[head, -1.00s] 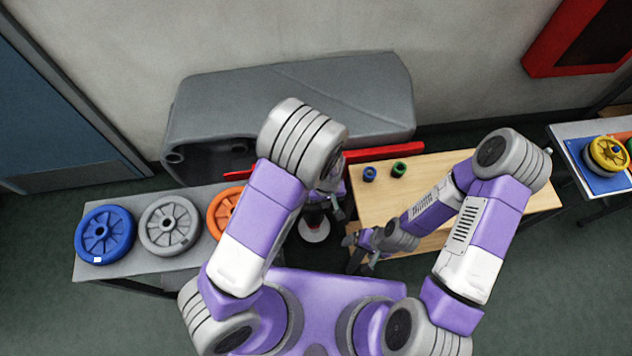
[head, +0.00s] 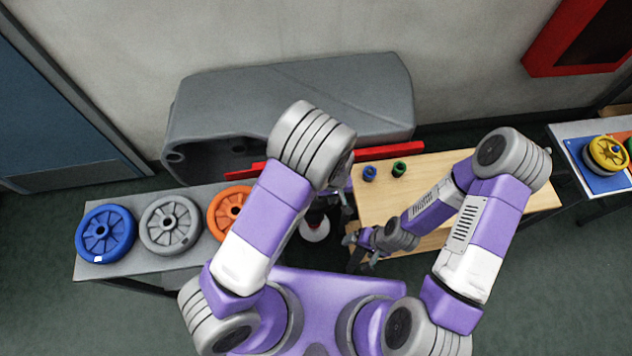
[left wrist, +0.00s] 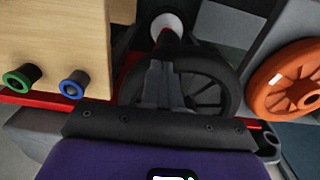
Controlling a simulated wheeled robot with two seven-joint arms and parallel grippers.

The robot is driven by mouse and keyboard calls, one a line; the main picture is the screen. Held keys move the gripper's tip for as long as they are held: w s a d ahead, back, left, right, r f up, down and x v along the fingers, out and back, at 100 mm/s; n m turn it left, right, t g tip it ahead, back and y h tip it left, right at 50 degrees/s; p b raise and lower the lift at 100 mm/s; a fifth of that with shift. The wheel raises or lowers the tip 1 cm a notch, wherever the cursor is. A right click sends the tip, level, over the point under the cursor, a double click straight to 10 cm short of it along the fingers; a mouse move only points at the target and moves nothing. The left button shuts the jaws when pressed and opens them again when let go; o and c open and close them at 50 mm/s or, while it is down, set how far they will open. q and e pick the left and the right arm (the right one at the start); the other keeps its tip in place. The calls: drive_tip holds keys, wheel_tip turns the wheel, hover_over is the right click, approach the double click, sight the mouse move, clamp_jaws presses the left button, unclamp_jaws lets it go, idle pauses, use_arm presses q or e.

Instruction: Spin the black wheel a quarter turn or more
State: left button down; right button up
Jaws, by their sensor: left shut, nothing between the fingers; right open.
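The black wheel (left wrist: 222,82), spoked with a dark rim, shows in the left wrist view in front of the red bar. My left gripper (left wrist: 167,68) is shut and empty, its fingers over the wheel's left part in that view; I cannot tell whether they touch it. In the head view my left arm hides most of the wheel, and my left gripper (head: 347,203) shows just right of the arm. My right gripper (head: 352,250) is open and empty, near the wooden table's front left corner.
A grey table (head: 190,262) at left carries blue (head: 105,233), grey (head: 170,225) and orange (head: 230,208) wheels. A wooden table (head: 450,170) at right holds blue (head: 369,173) and green (head: 399,169) rings. A grey tank (head: 300,92) stands behind the red bar (head: 388,152).

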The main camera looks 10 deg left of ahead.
use_arm(q)
wheel_tip(320, 180, up, 7)
drive_tip(key=p, duration=0.5)
drive_tip(key=shift+p, duration=0.3)
use_arm(e)
wheel_tip(320, 180, up, 6)
drive_tip(key=shift+f, duration=0.1)
